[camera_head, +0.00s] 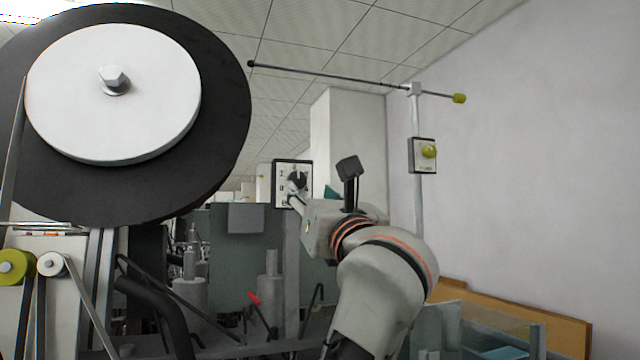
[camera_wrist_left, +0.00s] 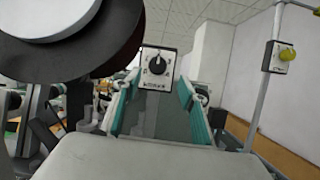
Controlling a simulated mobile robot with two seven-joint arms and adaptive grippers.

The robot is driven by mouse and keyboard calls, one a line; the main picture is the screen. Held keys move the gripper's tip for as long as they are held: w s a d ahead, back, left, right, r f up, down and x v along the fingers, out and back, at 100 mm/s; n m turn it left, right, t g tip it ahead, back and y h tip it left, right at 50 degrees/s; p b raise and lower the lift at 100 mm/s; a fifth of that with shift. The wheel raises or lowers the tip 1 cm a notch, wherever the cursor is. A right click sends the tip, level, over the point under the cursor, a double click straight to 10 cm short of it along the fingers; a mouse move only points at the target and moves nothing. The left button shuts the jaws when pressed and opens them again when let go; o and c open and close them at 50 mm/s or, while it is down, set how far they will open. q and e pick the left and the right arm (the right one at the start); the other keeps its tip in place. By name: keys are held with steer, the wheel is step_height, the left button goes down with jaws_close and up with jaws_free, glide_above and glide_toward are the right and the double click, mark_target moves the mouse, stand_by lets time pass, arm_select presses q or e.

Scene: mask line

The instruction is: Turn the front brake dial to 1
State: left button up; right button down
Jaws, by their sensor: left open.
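The brake dial is a black round knob (camera_head: 297,181) on a small white, dark-edged panel (camera_head: 281,166) with small markings on its left side. The knob also shows in the wrist view (camera_wrist_left: 158,65), straight ahead of my left gripper (camera_wrist_left: 157,84). Its teal-lined fingers are spread wide, one to each side of the panel's lower part, with nothing between them. In the head view, my left gripper (camera_head: 294,201) reaches the panel's lower right and partly covers it. I cannot tell whether it touches the knob or which mark the knob points to. My right gripper is out of view.
A large black roll with a white hub (camera_head: 115,92) stands close on the left. A post on the right carries a box with a yellow-green button (camera_head: 428,152) and a horizontal rod (camera_head: 330,75). Machinery fills the area below the panel.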

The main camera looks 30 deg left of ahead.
mark_target(299, 181)
arm_select(q)
steer(key=p+x, duration=0.1)
steer(key=x, duration=0.5)
steer(key=shift+a+r, duration=0.2)
steer(key=shift+a, duration=0.2)
steer(key=shift+w+a+r, duration=0.1)
steer(key=shift+w+a, duration=0.2)
steer(key=shift+a, duration=0.05)
steer(key=c, duration=1.1)
